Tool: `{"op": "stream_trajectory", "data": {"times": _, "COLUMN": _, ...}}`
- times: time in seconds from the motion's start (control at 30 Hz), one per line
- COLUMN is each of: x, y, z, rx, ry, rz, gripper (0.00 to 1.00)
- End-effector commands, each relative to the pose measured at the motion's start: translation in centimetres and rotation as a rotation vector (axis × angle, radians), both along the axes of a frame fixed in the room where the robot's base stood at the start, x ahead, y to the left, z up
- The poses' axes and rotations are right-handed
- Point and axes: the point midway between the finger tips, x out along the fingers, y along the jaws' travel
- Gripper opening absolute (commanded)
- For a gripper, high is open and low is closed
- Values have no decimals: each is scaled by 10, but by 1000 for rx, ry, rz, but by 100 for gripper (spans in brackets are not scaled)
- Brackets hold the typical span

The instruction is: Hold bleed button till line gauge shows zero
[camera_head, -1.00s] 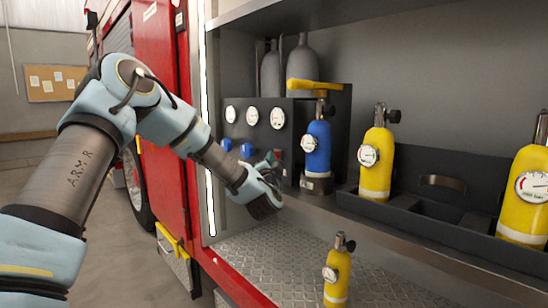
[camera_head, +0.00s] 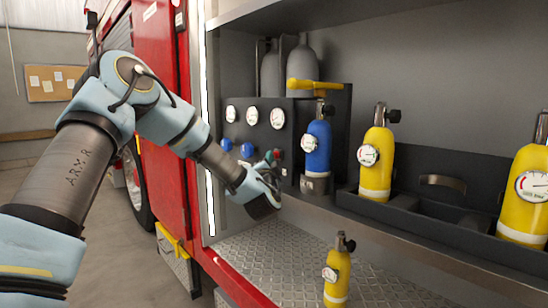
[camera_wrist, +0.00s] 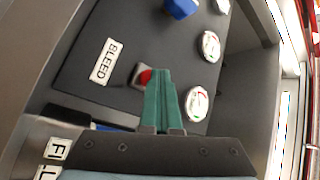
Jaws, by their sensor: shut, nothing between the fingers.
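The red bleed button (camera_wrist: 146,77) sits in a grey square mount beside the BLEED label (camera_wrist: 107,62) on the dark panel (camera_head: 291,126). My gripper (camera_wrist: 157,72) is shut and empty, its green fingertips overlapping the button's edge in the wrist view. I cannot tell whether they touch or press it. In the head view my gripper (camera_head: 271,158) is at the panel's lower right. Three round gauges show: left (camera_head: 231,114), middle (camera_head: 252,116) and right (camera_head: 277,118). Two face the wrist camera, one (camera_wrist: 209,45) and another (camera_wrist: 197,103); their readings are too small to tell.
Blue knobs (camera_head: 247,151) are left of my gripper. Yellow cylinders (camera_head: 378,160) stand in a dark rack further right. A small yellow cylinder (camera_head: 338,276) stands on the tread plate.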

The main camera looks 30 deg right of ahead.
Motion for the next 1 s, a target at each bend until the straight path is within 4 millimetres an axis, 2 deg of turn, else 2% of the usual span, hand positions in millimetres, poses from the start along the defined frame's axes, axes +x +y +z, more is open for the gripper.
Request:
{"op": "stream_trajectory", "data": {"times": 0.23, "x": -3, "y": 12, "z": 0, "rx": 1, "ry": -1, "rz": 0, "gripper": 0}}
{"op": "stream_trajectory", "data": {"times": 0.63, "x": -3, "y": 17, "z": 0, "rx": 0, "ry": -1, "rz": 1, "gripper": 0}}
{"op": "stream_trajectory", "data": {"times": 1.0, "x": -9, "y": 51, "z": -1, "rx": 2, "ry": -2, "rz": 1, "gripper": 0}}
